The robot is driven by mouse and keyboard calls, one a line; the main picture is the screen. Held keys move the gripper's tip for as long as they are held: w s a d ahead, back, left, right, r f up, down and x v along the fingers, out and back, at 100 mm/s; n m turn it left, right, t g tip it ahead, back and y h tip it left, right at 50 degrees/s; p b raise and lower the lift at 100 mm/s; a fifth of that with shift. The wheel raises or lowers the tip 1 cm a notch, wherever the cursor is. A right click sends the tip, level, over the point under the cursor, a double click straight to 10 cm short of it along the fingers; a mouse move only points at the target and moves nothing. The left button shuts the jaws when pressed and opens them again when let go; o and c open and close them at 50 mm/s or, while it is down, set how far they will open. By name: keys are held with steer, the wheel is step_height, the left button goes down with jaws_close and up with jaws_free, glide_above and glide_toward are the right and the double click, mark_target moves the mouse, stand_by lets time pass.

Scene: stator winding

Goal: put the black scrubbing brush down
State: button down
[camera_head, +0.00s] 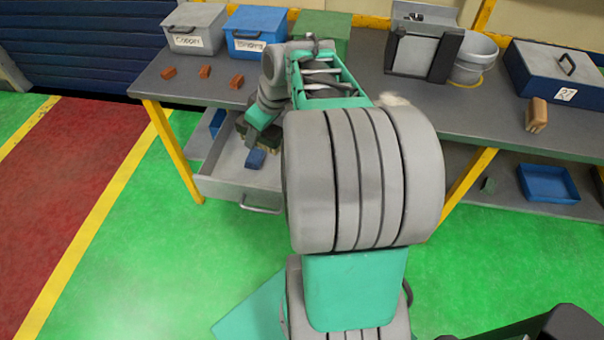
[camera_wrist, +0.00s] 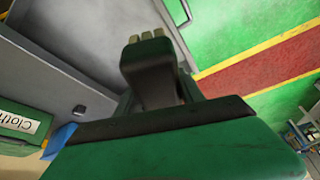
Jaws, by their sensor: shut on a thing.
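The black scrubbing brush (camera_wrist: 150,62) shows in the wrist view as a dark block with pale bristle tufts at its far end. My gripper (camera_head: 256,134) is shut on it, over the open grey drawer (camera_head: 236,195) under the workbench. In the head view the brush is small and partly hidden by my gripper and arm, so I cannot tell whether it touches the drawer floor. A small blue block (camera_head: 255,159) shows just below my gripper, in or over the drawer.
On the workbench (camera_head: 385,100) stand a grey box (camera_head: 193,40), a blue box (camera_head: 255,45) and a green box (camera_head: 325,28), with several reddish-brown blocks in front. A dark blue case (camera_head: 560,85) stands at right. A blue tray (camera_head: 549,184) lies on the lower shelf. The floor in front is clear.

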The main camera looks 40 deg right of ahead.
steer(key=s+d+f+n+b, duration=0.1)
steer(key=s+d+f+b, duration=0.1)
steer(key=s+d+f, duration=0.3)
steer(key=s+d+f+n+y+b, duration=0.1)
steer(key=s+d+f+n+b, duration=0.15)
steer(key=d, duration=0.55)
steer(key=s+d+f+n+b, duration=0.1)
steer(key=s+d+f+b, duration=0.1)
steer(key=s+d+f, duration=0.3)
steer(key=shift+m+g, duration=0.25)
steer(key=shift+g, duration=0.15)
steer(key=w+a+f, duration=0.1)
steer(key=w+f, duration=0.2)
steer(key=w, duration=0.1)
steer(key=w+f, duration=0.2)
steer(key=w, duration=0.3)
steer(key=w+a+f+p, duration=0.1)
steer(key=w+f, duration=0.2)
steer(key=w, duration=0.1)
steer(key=shift+w+a+f, duration=0.3)
steer(key=shift+w+a, duration=0.05)
steer(key=shift+w, duration=0.05)
step_height(320, 180, down, 3)
steer(key=shift+r, duration=0.15)
steer(key=shift+d+f, duration=0.1)
steer(key=shift+f, duration=0.3)
steer(key=c, duration=0.7)
jaws_free()
steer(key=shift+r, duration=0.1)
